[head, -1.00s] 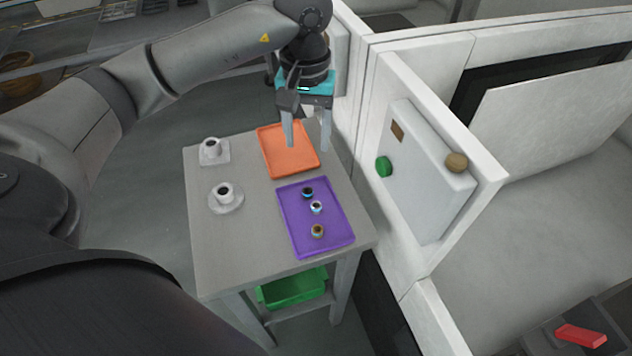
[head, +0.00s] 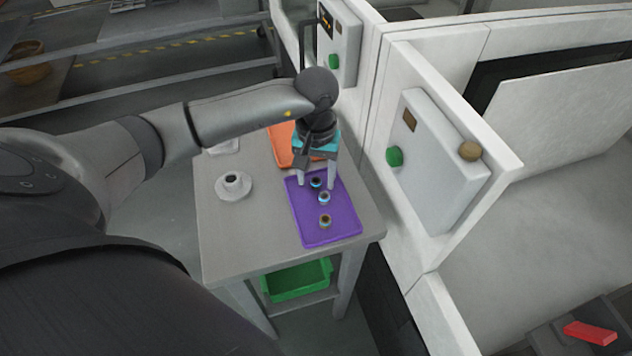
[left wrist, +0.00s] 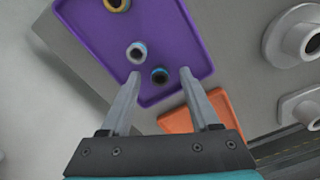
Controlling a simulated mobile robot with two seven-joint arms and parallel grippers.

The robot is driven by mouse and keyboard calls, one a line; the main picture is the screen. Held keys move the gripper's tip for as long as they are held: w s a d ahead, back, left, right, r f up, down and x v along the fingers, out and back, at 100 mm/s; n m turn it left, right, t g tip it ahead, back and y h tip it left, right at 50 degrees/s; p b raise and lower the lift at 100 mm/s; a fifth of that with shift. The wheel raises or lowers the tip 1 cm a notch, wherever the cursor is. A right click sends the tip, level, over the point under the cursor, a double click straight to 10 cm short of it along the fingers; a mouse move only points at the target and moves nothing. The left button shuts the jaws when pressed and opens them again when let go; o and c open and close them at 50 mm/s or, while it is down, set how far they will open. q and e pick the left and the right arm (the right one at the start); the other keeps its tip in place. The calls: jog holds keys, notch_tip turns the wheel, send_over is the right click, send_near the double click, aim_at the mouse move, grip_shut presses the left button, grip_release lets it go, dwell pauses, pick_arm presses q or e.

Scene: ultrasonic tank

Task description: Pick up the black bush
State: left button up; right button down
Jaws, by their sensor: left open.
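The black bush (head: 316,183) stands on the purple tray (head: 340,225), at the end nearest the orange tray. It also shows in the left wrist view (left wrist: 160,75). My left gripper (head: 316,187) is open and points down over that end of the tray. In the left wrist view its fingertips (left wrist: 160,72) appear on either side of the black bush, with nothing held. I cannot tell how high the tips are above the tray. A pale bush (head: 324,198) and a brownish bush (head: 325,221) stand in a row beyond it. My right gripper is out of view.
The orange tray (head: 281,150) lies behind, partly hidden by my left arm. A white wall with a control box (head: 440,170) rises close on the right. A green bin (head: 297,281) sits below.

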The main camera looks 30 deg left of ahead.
pick_arm(q)
jog(key=shift+c, duration=0.3)
grip_shut()
dwell(0.4)
